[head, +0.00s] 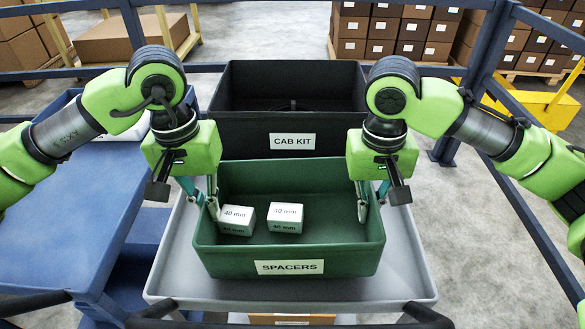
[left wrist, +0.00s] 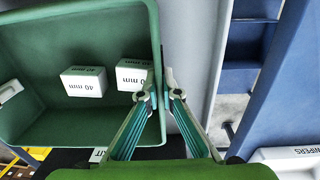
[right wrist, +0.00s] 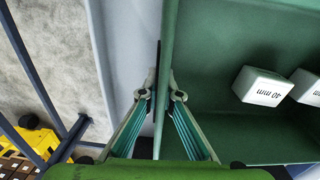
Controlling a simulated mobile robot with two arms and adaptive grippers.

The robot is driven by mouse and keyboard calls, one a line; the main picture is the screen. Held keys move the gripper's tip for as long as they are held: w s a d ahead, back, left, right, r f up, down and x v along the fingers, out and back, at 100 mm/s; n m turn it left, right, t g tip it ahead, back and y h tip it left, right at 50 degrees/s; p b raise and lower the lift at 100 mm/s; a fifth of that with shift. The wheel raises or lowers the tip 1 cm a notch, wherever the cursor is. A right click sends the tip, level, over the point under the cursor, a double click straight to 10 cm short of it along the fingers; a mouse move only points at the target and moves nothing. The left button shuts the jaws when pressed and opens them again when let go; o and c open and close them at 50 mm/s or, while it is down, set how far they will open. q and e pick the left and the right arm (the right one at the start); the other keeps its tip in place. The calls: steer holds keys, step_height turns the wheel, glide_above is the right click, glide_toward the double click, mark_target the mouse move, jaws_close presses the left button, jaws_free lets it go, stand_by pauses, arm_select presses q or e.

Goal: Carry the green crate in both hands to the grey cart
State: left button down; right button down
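The green crate (head: 225,262), labelled SPACERS, stands level on the grey cart (head: 408,275). It holds two white 40 mm boxes, one (head: 237,219) by the left wall and one (head: 285,217) nearer the middle. My left gripper (head: 205,203) is shut on the crate's left wall, with one finger inside and one outside; the left wrist view also shows this grip (left wrist: 160,84). My right gripper (head: 370,203) is shut on the right wall in the same way, and it shows in the right wrist view (right wrist: 161,85). The crate's underside is hidden.
A black CAB KIT bin (head: 240,135) stands directly behind the crate. A blue table (head: 85,205) is at the left. Blue rails (head: 455,115) and a yellow frame (head: 540,105) are at the right. Open floor shows right of the cart.

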mark_target(373, 190)
arm_select(q)
steer(key=shift+f+b, duration=0.4)
steer(key=shift+f, duration=0.15)
arm_select(e)
steer(key=shift+f, duration=0.6)
arm_select(q)
steer(key=c, duration=2.3)
jaws_free()
arm_select(e)
steer(key=c, duration=2.3)
jaws_free()
steer(key=shift+r, duration=0.1)
arm_select(q)
steer(key=shift+r, duration=0.2)
arm_select(e)
steer(key=shift+r, duration=0.2)
arm_select(q)
steer(key=r, duration=1.1)
steer(key=shift+a+r, duration=0.35)
arm_select(e)
steer(key=r, duration=1.1)
steer(key=shift+a+r, duration=0.25)
steer(key=shift+a, duration=0.05)
